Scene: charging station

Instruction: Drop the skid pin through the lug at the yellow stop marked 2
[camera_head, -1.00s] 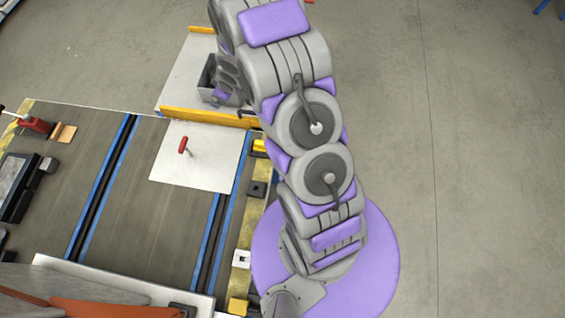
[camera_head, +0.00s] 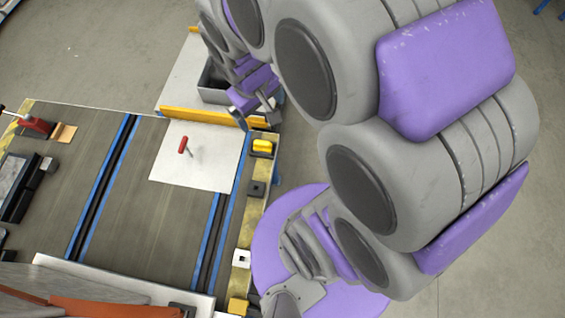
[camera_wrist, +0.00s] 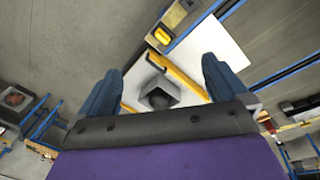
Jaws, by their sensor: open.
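A red-handled pin (camera_head: 184,146) with a short grey shank is on a white sheet (camera_head: 220,177) on the skid deck; I cannot tell whether it lies or stands. A yellow stop (camera_head: 262,147) sits at the deck's far right corner, with a dark block with a hole (camera_head: 256,188) nearer me. Another yellow block (camera_head: 238,305) is at the near edge, beside a white block with a hole (camera_head: 242,258). No number is readable. My gripper (camera_head: 252,108) is above the far edge, apart from the pin. In the wrist view my gripper (camera_wrist: 163,68) is open and empty.
An orange rail (camera_head: 205,117) runs along the deck's far edge. Beyond it a dark open bin (camera_head: 213,93) stands on a white panel; the bin also shows between my fingers in the wrist view (camera_wrist: 158,95). Blue-edged slots (camera_head: 100,185) cross the deck. Bare floor lies to the right.

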